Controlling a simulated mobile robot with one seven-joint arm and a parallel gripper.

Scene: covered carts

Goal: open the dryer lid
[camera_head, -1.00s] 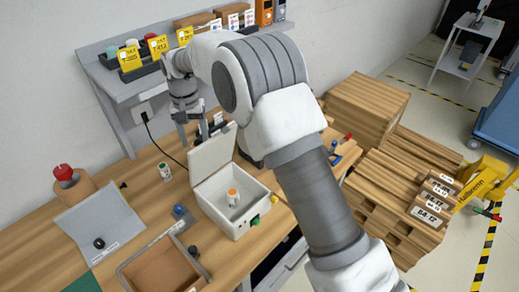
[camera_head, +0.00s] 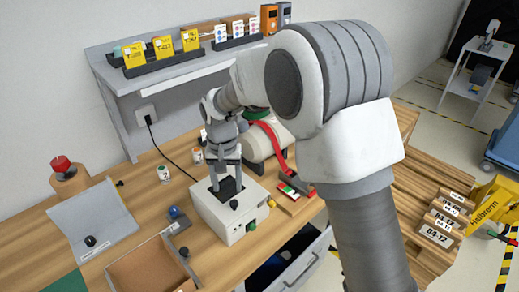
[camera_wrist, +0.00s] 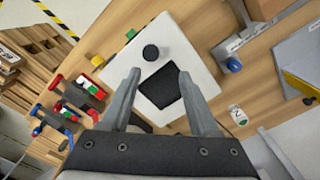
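The dryer, a white box (camera_head: 242,222), stands on the wooden bench in the head view. Its white lid (camera_wrist: 175,50) is down, with a round black knob (camera_wrist: 150,52) and a black square panel (camera_wrist: 160,87) on top. My gripper (camera_wrist: 160,76) is open and empty above the lid. Its fingers show on either side of the black panel in the wrist view. The knob lies beyond the fingertips, not between them. In the head view my gripper (camera_head: 226,180) hides part of the lid. The inside of the dryer is hidden.
A white bottle (camera_head: 164,173) stands left of the dryer, and another small container (camera_head: 197,156) stands behind it. An open tray (camera_head: 155,268) sits front left.

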